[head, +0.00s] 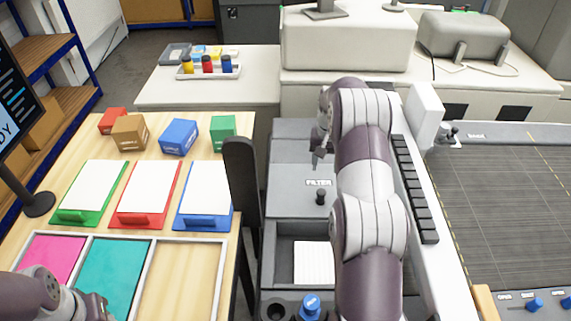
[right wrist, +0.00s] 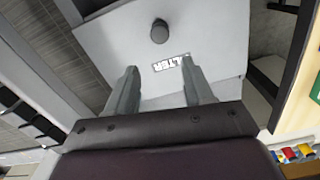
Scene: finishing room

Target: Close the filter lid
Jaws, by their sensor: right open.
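The grey filter lid (head: 290,193) has a FILTER label and a black knob (head: 320,197). It lies behind an open compartment (head: 283,250) with a white filter (head: 313,262) inside, so the compartment is uncovered. My right gripper (head: 319,155) is just behind the label, pointing down, partly hidden by my arm. In the right wrist view the gripper (right wrist: 160,85) is open and empty, its fingers apart before the lid (right wrist: 215,45); the knob (right wrist: 159,31) is beyond the fingertips. Contact with the lid cannot be told. My left gripper (head: 95,306) is at the lower left, mostly cut off.
A dark upright post (head: 241,180) stands between the wooden table (head: 60,210) and the machine. A blue knob (head: 311,306) sits at the machine's front. A ribbed conveyor (head: 500,200) lies on the right. Coloured boxes and trays cover much of the table.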

